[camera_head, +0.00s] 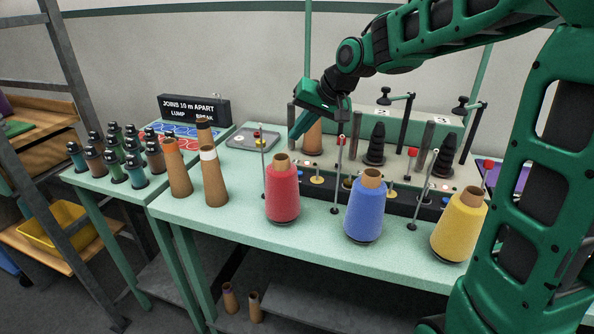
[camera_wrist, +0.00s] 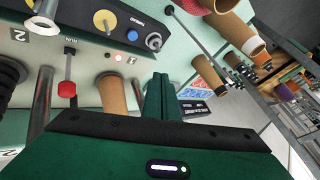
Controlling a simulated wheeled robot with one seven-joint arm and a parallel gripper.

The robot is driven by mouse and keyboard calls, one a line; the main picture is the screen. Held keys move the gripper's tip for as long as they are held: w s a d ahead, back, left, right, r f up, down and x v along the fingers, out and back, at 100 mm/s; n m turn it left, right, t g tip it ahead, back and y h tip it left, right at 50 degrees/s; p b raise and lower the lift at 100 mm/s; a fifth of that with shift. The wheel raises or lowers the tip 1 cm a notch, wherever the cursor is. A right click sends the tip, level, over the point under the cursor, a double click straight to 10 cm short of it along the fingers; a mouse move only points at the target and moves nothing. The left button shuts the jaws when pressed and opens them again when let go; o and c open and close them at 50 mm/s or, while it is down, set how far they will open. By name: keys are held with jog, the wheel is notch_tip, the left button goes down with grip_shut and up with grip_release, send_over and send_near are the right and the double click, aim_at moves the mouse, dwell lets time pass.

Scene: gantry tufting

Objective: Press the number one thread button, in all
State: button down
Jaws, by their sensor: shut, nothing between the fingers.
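My gripper (camera_head: 296,136) is shut and empty, pointing down above the left end of the winding machine, beside a bare brown cone (camera_head: 313,138). In the wrist view my green fingers (camera_wrist: 160,82) are together, beside the same cone (camera_wrist: 112,95). A red-capped lever (camera_wrist: 67,89) is marked RUN.
Red (camera_head: 283,195), blue (camera_head: 365,210) and yellow (camera_head: 460,228) thread cones stand along the bench front, with thin upright rods behind. Dark spindles (camera_head: 375,146) rise from the machine. Bare brown cones (camera_head: 213,180) stand left. A grey tray (camera_head: 252,140) lies behind. A sign (camera_head: 194,108) stands at the back.

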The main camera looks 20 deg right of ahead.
send_over(301, 178)
jog(key=shift+w+d+f, duration=0.1)
jog(key=shift+w+f, duration=0.05)
jog(key=shift+f, duration=2.1)
jog(key=shift+w+f, duration=0.15)
jog(key=shift+f, duration=2.05)
jog(key=shift+s+f, duration=0.25)
jog(key=shift+f, duration=1)
jog(key=shift+r, duration=0.25)
jog(key=shift+s+r, duration=0.15)
jog(key=shift+r, duration=0.3)
